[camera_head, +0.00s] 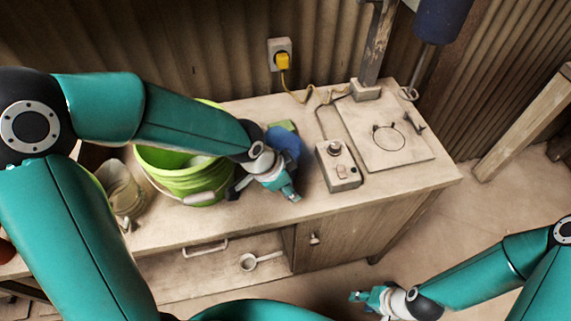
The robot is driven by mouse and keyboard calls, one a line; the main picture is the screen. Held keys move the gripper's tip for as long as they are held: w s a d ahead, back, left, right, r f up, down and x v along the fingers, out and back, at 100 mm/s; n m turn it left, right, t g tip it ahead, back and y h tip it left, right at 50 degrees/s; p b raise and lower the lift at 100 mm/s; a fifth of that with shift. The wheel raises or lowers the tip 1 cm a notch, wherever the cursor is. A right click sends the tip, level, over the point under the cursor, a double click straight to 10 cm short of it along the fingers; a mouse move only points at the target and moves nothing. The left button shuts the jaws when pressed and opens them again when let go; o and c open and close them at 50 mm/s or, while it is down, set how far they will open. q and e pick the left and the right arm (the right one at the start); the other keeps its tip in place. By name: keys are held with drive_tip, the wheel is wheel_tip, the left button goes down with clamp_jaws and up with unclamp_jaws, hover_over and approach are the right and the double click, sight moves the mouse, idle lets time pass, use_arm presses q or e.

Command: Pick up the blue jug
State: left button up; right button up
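A rounded blue object (287,143), which I take for the blue jug, stands on the wooden bench, left of the control box. My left forearm and wrist hide part of it, and no handle shows clearly. My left gripper (272,186) is in front of it, over the bench, pointing down toward the front edge. I cannot tell whether it touches the blue object or how far its fingers are spread. My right gripper (364,300) is low in front of the bench, away from the blue object. Its finger spacing is unclear.
A green bucket (178,183) stands left of my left gripper, with a dusty jug (123,190) beside it. A control box (338,166) and a plate (389,138) occupy the right of the bench. A small ladle (248,262) lies on the shelf below.

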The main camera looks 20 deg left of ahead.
use_arm(q)
drive_tip(key=shift+f, duration=0.55)
clamp_jaws()
drive_tip(key=shift+r, duration=0.3)
